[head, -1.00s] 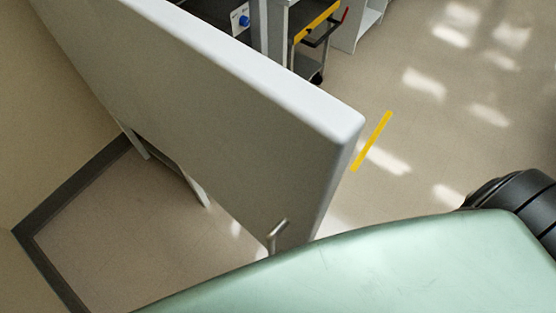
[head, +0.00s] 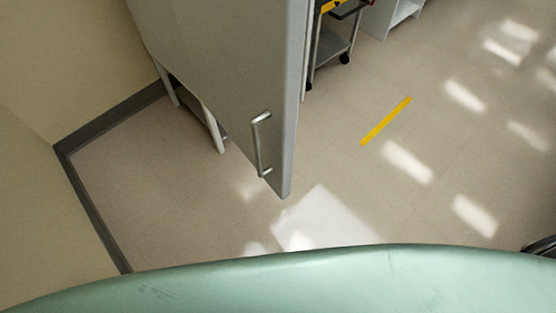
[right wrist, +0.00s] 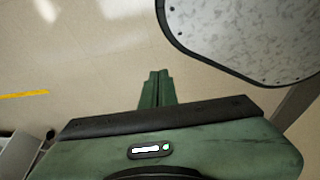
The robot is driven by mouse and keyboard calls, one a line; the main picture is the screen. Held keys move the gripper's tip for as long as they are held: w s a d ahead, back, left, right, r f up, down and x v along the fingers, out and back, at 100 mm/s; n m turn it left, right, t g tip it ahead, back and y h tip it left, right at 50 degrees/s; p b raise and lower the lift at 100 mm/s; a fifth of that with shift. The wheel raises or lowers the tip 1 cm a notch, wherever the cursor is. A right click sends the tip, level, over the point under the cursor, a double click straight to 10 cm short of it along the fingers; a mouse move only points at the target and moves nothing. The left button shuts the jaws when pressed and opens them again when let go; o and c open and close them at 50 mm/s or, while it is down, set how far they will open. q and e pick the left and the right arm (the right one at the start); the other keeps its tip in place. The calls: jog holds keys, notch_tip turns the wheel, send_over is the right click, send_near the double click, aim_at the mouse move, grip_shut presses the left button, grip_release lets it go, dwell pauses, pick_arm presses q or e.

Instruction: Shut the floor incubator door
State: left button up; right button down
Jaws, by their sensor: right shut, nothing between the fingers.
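A tall grey door panel (head: 225,75) stands upright in the upper middle of the head view, its narrow edge (head: 295,110) facing right. I take it to be the floor incubator door, standing open. A metal bar handle (head: 261,145) sits upright on its face near that edge. The incubator's opening is not visible. My right gripper (right wrist: 155,75) shows in the right wrist view, its green fingers together and empty above bare floor. It does not touch the door in any view. My left gripper is not in view.
Pale legs (head: 212,128) stand below and behind the panel. A beige wall (head: 55,75) with dark skirting (head: 110,118) is at the left. A dark trolley (head: 333,45) stands behind at the top. The floor (head: 420,210) with a yellow strip (head: 385,121) is open at the right.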

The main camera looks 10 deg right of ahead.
jog(key=w+a+r+n+t+y, duration=0.1)
jog(key=w+a+r+n+t, duration=0.25)
jog(key=w+a+r, duration=0.35)
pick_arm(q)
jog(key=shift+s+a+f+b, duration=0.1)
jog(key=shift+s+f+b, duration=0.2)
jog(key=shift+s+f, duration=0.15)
pick_arm(e)
notch_tip(320, 180, up, 35)
jog(key=n+t+y, duration=0.3)
jog(key=n+t, duration=0.7)
jog(key=n, duration=0.1)
send_over(268, 145)
jog(key=s, duration=0.3)
jog(key=shift+s+a+r+g, duration=0.15)
jog(key=shift+s+a+g, duration=0.05)
jog(key=shift+a+g, duration=0.05)
jog(key=shift+d, duration=0.1)
